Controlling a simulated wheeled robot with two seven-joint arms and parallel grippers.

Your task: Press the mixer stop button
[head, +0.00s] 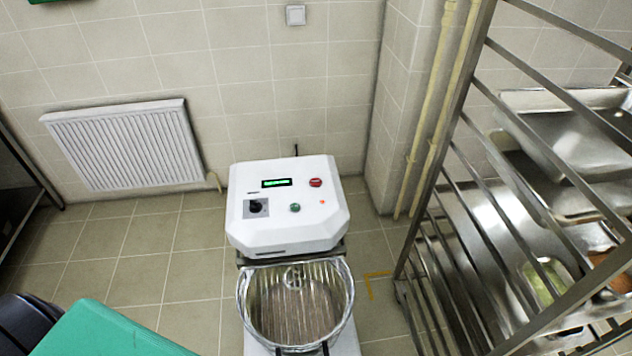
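The mixer (288,232) stands ahead of me near the middle of the view, with a white head. Its top panel has a red button (315,182) at the upper right, a green button (295,207) nearer the middle, a black knob (256,206) at the left and a lit green display (276,183). A small orange-red light (322,202) shows right of the green button. The metal bowl (296,304) below the head looks empty apart from a fitting at its back. Neither of my grippers is in view.
A metal rack (468,62) with steel trays (570,140) stands close on the right. A green-topped object (106,332) is at the lower left. A white radiator (125,145) hangs on the tiled wall. The floor left of the mixer is clear.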

